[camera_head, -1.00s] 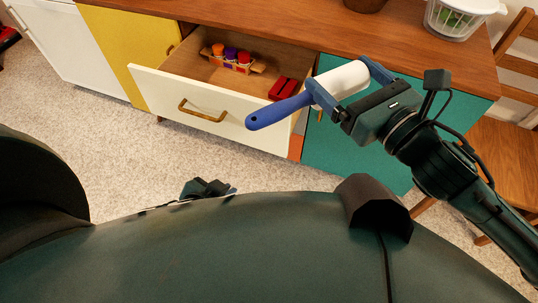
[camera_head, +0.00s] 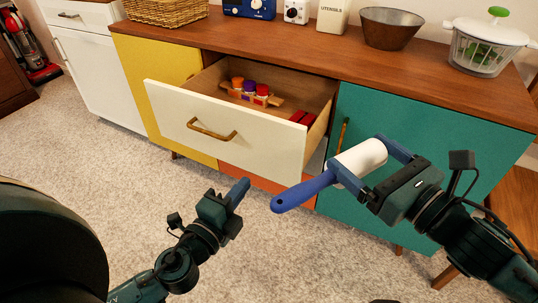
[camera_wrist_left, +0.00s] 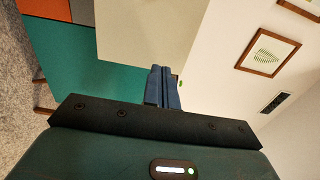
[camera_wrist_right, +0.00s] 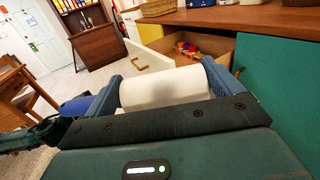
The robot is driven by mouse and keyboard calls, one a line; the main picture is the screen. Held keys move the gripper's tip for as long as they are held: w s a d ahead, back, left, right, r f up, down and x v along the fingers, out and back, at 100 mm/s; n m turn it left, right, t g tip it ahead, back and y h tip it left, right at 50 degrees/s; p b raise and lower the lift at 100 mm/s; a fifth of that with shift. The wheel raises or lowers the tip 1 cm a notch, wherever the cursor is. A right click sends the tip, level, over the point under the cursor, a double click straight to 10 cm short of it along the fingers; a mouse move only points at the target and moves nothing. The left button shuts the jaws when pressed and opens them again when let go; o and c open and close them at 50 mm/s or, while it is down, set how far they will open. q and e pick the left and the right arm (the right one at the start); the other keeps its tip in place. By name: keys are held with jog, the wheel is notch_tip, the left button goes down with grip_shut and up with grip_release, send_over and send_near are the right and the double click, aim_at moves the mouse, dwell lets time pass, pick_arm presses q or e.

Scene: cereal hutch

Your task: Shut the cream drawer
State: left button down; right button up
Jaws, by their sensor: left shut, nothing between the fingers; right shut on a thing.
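The cream drawer (camera_head: 226,129) is pulled out of the sideboard, with its brass handle (camera_head: 211,130) on the front. It holds a rack of several colored-lid jars (camera_head: 248,91) and a red object (camera_head: 301,118). My left gripper (camera_head: 240,190) is shut and empty, below and in front of the drawer front, apart from it. In the left wrist view its blue fingers (camera_wrist_left: 162,88) are together, with a cream panel (camera_wrist_left: 150,30) beyond. My right gripper (camera_head: 372,165) is shut on the white roller (camera_head: 362,158) with a blue handle (camera_head: 303,192), in front of the teal door.
The teal door (camera_head: 400,150) is right of the drawer and the yellow door (camera_head: 155,85) left. On the wooden top stand a basket (camera_head: 168,10), a metal bowl (camera_head: 390,28) and a salad spinner (camera_head: 487,45). Carpet (camera_head: 100,190) in front is clear.

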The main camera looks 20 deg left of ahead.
aim_at(275, 145)
pick_arm(q)
jog(key=w, duration=0.7)
jog(key=w+d+p, duration=0.1)
jog(key=w, duration=0.3)
jog(key=shift+w, duration=0.15)
pick_arm(e)
jog(key=shift+r, duration=0.8)
pick_arm(q)
jog(key=shift+w, duration=0.45)
